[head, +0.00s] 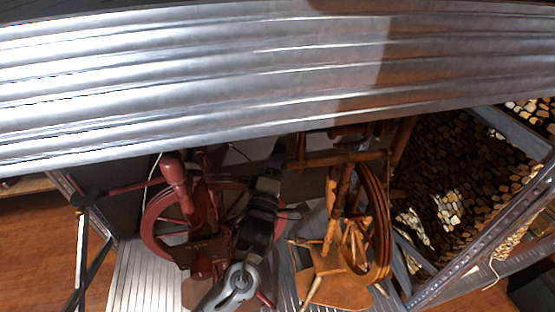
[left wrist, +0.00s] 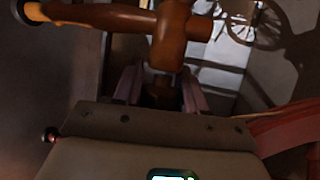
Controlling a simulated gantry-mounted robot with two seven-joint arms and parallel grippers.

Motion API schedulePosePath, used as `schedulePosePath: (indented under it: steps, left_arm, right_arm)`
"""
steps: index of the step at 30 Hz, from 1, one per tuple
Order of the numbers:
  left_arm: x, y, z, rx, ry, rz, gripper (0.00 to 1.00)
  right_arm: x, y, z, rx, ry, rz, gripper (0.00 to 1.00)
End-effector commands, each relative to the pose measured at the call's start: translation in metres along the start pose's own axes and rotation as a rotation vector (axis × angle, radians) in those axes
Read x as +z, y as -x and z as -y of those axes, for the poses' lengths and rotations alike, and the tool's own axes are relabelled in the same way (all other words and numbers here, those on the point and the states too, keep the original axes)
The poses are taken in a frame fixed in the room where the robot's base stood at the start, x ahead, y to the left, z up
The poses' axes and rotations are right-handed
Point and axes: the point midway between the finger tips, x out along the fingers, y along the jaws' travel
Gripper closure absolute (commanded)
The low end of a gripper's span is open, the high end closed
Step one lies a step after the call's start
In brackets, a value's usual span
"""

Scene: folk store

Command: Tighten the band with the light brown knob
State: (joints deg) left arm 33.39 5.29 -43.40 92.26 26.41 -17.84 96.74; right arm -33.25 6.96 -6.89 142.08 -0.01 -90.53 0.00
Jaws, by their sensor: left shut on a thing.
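Two spinning wheels stand side by side in the head view: a dark red one (head: 174,180) on the left and a light brown one (head: 380,215) on the right. My left gripper (head: 277,150) reaches up between them, its tip beside the light brown wheel's upper frame. In the left wrist view the two fingers of my left gripper (left wrist: 160,88) close around a shaded, knob-like wooden end (left wrist: 161,94). Its colour is hard to tell in the shadow. It sits just below a brown wooden crosspiece (left wrist: 170,35). The drive band is not clearly visible. My right gripper is out of view.
A ribbed metal sheet (head: 200,80) spans the top of the head view, close above the wheels. A metal rack (head: 465,275) with shiny scaled material stands at right. The red wheel's rim (left wrist: 290,125) lies close to my gripper in the wrist view.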

Motion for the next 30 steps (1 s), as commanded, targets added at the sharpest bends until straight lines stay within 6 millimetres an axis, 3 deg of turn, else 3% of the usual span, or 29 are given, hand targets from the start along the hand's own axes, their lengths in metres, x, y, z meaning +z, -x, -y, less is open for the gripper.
schedulePosePath:
  steps: [21,30]
  left_arm:
    - [0.000,0.002,-0.003,0.395,-0.164,-0.003,0.89]
    - [0.001,0.002,-0.006,0.495,-0.207,-0.001,0.89]
  right_arm:
    - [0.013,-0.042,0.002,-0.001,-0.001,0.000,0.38]
    - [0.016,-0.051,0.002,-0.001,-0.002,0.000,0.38]
